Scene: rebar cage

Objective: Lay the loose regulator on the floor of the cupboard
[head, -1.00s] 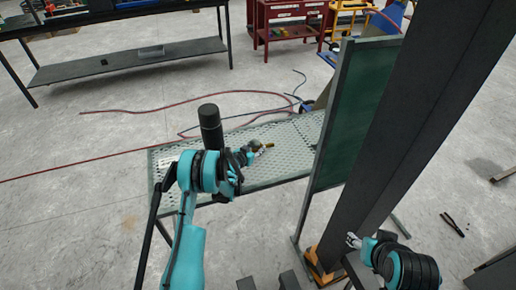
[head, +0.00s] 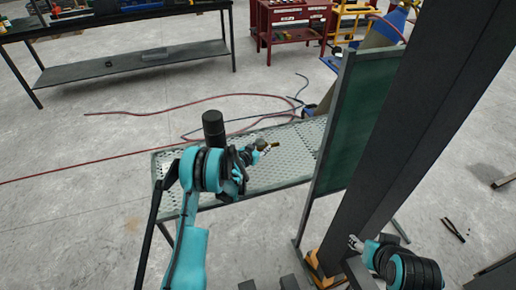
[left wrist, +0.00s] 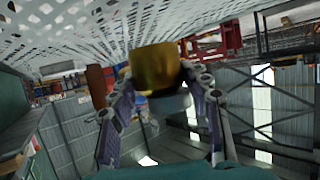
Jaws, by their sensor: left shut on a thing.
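The regulator shows as a small brass-yellow piece (head: 273,146) at the tip of my left gripper (head: 262,150), above the perforated bench top in the head view. In the left wrist view it is a blurred brass block (left wrist: 155,68) between the two fingers, and my left gripper (left wrist: 158,95) is shut on it. My right gripper (head: 355,243) is at the lower right beside the dark steel column; its fingers are too small to read. I cannot pick out the cupboard with certainty in either view.
The perforated bench (head: 285,165) lies under my left gripper. A green panel (head: 352,125) and a dark column (head: 425,130) stand to its right. Red and dark hoses (head: 190,103) lie on the floor behind. A red tool cart (head: 290,25) and dark workbench (head: 130,65) stand farther back.

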